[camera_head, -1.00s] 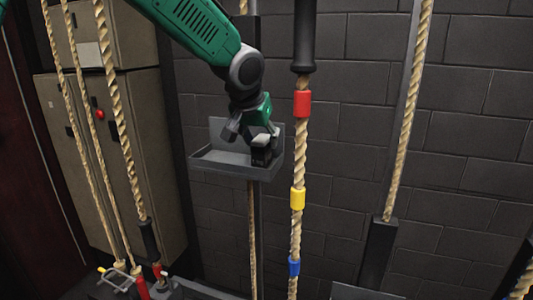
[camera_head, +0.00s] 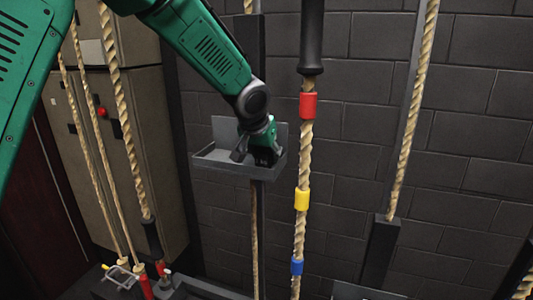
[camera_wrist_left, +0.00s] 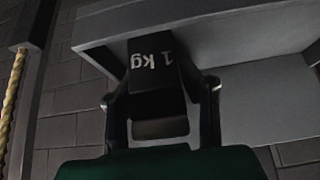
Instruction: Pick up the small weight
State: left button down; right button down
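The small weight (camera_wrist_left: 150,62) is a dark block marked "1 kg" in the left wrist view. It rests on a grey tray (camera_head: 225,165) fixed to a dark post, at the tray's right end. In the head view it is mostly hidden by my left gripper (camera_head: 254,153). My left gripper (camera_wrist_left: 160,92) is down at the tray, with a finger on each side of the weight. The fingers are spread, and gaps seem to show between them and the block. Whether either finger touches it is hard to tell. My right gripper is in neither current view.
A rope with red, yellow and blue bands (camera_head: 302,199) hangs just right of the tray. More ropes (camera_head: 410,110) hang at right and left. A beige cabinet (camera_head: 160,130) stands at left, and a dark block wall is behind. The tray's left part is empty.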

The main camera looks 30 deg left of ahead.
pick_arm(q)
jog(key=shift+w+a+r, duration=0.1)
jog(key=shift+w+a, duration=0.05)
jog(key=shift+a+r, duration=0.1)
